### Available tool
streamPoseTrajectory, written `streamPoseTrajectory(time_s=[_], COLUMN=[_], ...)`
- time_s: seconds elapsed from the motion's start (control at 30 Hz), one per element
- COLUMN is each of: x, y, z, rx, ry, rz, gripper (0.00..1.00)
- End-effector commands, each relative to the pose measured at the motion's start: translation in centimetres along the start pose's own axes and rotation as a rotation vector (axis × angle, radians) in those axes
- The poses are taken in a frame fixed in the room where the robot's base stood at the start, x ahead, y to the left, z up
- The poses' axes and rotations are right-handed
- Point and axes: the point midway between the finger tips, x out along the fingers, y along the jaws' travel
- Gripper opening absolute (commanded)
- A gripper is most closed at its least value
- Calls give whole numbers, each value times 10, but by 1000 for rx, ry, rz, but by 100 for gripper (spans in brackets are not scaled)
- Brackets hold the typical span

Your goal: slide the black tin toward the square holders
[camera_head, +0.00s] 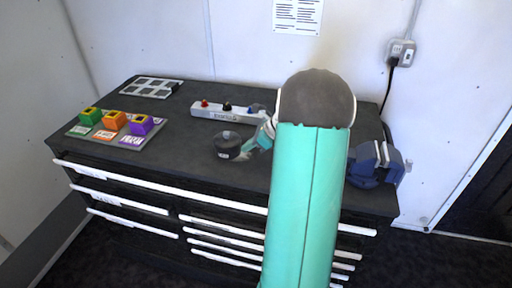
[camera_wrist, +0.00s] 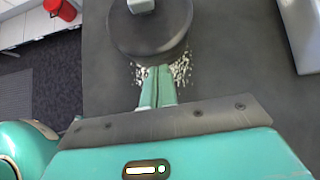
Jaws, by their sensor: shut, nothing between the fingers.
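The black tin (camera_head: 228,145) is round and stands upright on the dark worktop, near its middle. It also shows in the wrist view (camera_wrist: 150,38) as a dark disc at the top edge, with a small pale piece over it. My gripper (camera_head: 247,150) is low at the tin's right side in the head view. In the wrist view my gripper (camera_wrist: 158,72) has its two teal fingers together, empty, tips just short of the tin's rim; contact cannot be told.
A grey tray with square compartments (camera_head: 151,88) lies at the back left. A white strip with red and dark knobs (camera_head: 228,112) lies behind the tin. A blue vise (camera_head: 375,165) is at the right. The worktop between tin and holders is clear.

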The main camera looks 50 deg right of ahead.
Motion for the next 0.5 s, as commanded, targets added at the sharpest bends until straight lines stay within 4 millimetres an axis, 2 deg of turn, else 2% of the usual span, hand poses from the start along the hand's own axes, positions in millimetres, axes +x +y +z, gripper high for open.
streamPoseTrajectory(time_s=[0.1, 0.5], x=[27, 109], y=[2, 2], z=[28, 109], rx=[-7, -4], ry=[-1, -2], rz=[6, 4], gripper=[0, 0])
